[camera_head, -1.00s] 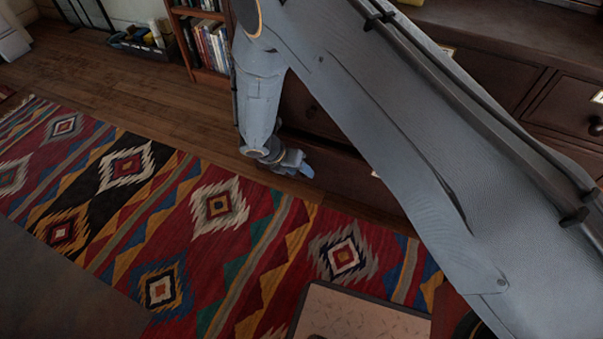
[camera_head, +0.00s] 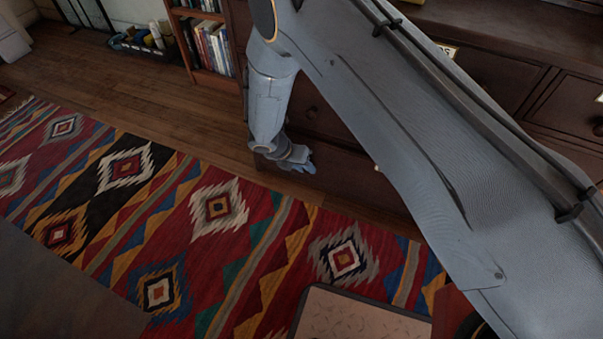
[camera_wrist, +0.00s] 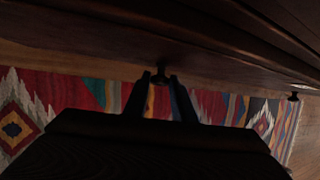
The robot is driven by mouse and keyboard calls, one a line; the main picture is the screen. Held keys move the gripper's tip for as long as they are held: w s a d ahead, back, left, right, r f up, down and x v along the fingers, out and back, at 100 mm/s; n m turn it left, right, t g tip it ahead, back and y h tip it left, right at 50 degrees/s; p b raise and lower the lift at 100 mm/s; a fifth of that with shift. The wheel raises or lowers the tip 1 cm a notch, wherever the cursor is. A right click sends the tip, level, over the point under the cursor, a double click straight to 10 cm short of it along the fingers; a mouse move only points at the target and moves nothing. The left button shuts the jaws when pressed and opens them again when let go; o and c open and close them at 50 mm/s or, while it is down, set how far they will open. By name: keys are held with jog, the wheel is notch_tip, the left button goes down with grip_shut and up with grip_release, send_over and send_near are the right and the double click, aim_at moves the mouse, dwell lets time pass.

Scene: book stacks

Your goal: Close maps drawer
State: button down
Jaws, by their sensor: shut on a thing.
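The dark wood drawer unit stands behind my arm in the head view, and its lowest drawer front (camera_head: 345,178) is partly hidden by the arm. I cannot read its label, so I cannot tell if it is the maps drawer. My gripper (camera_head: 301,163) is low at the left part of that front. In the wrist view, the two dark fingers of my gripper (camera_wrist: 160,80) are shut on a small dark knob (camera_wrist: 161,70) on a dark wood front (camera_wrist: 100,50). A second knob (camera_wrist: 293,97) shows to the right. How far the drawer stands out is hard to tell.
A patterned rug (camera_head: 215,210) covers the floor before the unit, with a strip of bare wood floor (camera_head: 190,120) between. A bookcase (camera_head: 205,45) stands left of the unit. A pale flat-topped thing (camera_head: 355,318) is at the bottom edge.

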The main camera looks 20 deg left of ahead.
jog(key=shift+w, duration=1)
jog(key=c, duration=1.5)
grip_release()
jog(key=shift+w+d, duration=0.1)
jog(key=shift+o, duration=0.2)
jog(key=p+v, duration=0.2)
jog(key=v, duration=0.6)
